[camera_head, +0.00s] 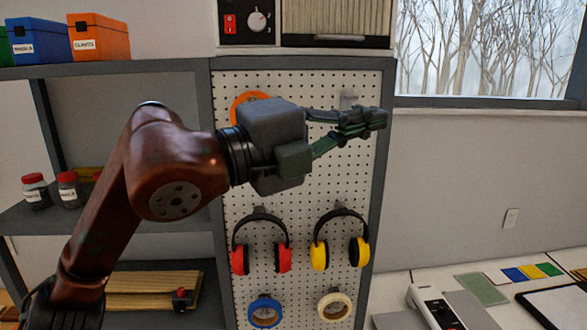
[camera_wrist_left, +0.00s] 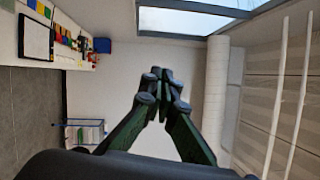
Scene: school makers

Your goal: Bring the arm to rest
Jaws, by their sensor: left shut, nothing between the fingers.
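My left arm (camera_head: 166,168) comes in from the lower left in the head view and is raised in front of the pegboard. My left gripper (camera_head: 372,119) points to the right, with its fingertips together and nothing between them. In the left wrist view the two green-and-black fingers of the left gripper (camera_wrist_left: 162,78) also meet at their tips, with the pale wall behind them. My right gripper is in neither view.
The pegboard (camera_head: 300,193) holds red earmuffs (camera_head: 241,260), yellow earmuffs (camera_head: 319,257), blue tape (camera_head: 265,312) and cream tape (camera_head: 335,307). Shelves with jars (camera_head: 36,190) and an orange box (camera_head: 99,37) stand left. A cluttered white table (camera_head: 400,292) lies lower right, below a window (camera_head: 487,48).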

